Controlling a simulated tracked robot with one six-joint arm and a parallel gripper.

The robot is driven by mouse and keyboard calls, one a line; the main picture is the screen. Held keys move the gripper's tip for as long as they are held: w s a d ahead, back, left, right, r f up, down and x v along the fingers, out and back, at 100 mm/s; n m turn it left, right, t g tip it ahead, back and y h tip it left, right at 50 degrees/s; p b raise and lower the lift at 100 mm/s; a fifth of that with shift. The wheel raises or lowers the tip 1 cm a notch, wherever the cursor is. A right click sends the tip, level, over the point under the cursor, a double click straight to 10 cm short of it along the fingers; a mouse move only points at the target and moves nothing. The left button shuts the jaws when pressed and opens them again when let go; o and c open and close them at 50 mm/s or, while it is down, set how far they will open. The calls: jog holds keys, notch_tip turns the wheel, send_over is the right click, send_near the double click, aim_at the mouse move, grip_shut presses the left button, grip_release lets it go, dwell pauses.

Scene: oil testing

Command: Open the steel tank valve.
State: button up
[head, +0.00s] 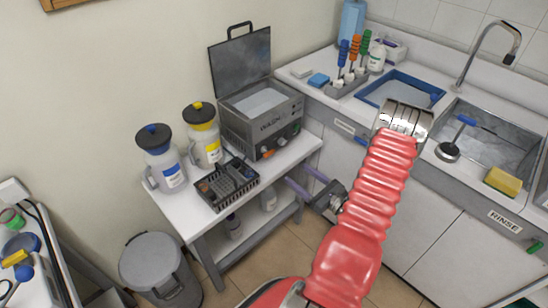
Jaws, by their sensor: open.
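The steel tank (243,125) is a grey metal box on the white side table, with its lid raised at the back and pale contents inside. I cannot tell for certain which is the valve handle. My gripper (297,174) has two purple fingers. It is open and empty, pointing toward the table's front right edge, below and right of the tank's front, apart from the fittings.
A black tray (227,184) and two capped bottles, blue (165,165) and yellow (203,140), crowd the table (283,160) left of the tank. Bottles stand on its lower shelf. The sink counter (372,122) is close at right. A grey bin (152,262) stands at lower left.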

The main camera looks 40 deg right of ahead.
aim_at(271, 154)
jog(key=shift+w, duration=0.1)
jog(key=w, duration=1.3)
jog(key=shift+w+a, duration=0.25)
jog(key=shift+w, duration=0.1)
jog(key=shift+c, duration=0.2)
jog(key=c, duration=1)
